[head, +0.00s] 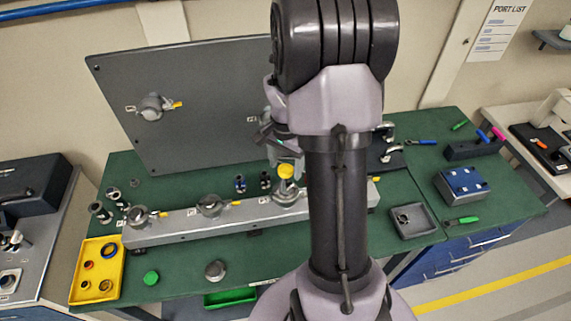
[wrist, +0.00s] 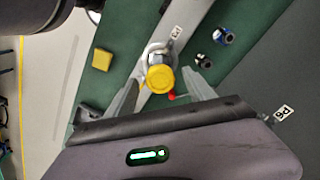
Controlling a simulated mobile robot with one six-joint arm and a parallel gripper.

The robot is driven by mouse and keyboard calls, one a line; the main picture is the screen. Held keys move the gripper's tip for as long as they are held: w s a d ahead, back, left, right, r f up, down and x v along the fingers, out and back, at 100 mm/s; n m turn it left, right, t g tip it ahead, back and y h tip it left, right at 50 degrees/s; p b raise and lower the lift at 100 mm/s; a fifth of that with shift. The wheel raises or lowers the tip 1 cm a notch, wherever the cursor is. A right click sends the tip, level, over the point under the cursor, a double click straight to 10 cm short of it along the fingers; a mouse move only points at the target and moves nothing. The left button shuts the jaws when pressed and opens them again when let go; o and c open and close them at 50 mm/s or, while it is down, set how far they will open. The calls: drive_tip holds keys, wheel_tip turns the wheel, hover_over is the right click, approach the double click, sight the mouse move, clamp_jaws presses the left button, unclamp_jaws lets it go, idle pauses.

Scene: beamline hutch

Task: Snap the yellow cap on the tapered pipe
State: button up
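The yellow cap (head: 286,171) sits over a grey port fitting on the long grey rail (head: 236,217), partly behind my arm in the head view. In the wrist view, the yellow cap (wrist: 159,78) covers the end of the fitting, so the tapered pipe under it is hidden. I cannot tell whether it is snapped fully down. My gripper (head: 284,152) is just above the cap. In the wrist view, my gripper (wrist: 163,84) has its two fingers spread, one on each side of the cap, with gaps between.
A red-tipped part (wrist: 172,97) shows beside the cap. Small dark fittings (head: 240,184) stand behind the rail. An upright grey panel (head: 200,75) rises behind. A yellow tray (head: 80,285), a green cap (head: 151,278) and a grey round part (head: 215,270) lie in front.

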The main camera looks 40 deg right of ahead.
wheel_tip(320, 180, up, 18)
drive_tip(key=f+p, duration=0.1)
drive_tip(key=p, duration=0.2)
drive_tip(key=s+a+f+n+t+b, duration=0.2)
drive_tip(key=s+a+f+n+b, duration=0.1)
drive_tip(key=a+f+b, duration=0.3)
drive_tip(key=s+a+f+n+t+y+b, duration=0.1)
drive_tip(key=s+a+f+n+b, duration=0.3)
drive_tip(key=a+b, duration=0.6)
drive_tip(key=s+a+f+n+t+y+b, duration=0.1)
drive_tip(key=s+a+f+n+b, duration=0.3)
drive_tip(key=a+f+b, duration=0.5)
drive_tip(key=shift+s+a+t, duration=0.7)
drive_tip(key=shift+a+t, duration=0.2)
drive_tip(key=shift+a, duration=0.2)
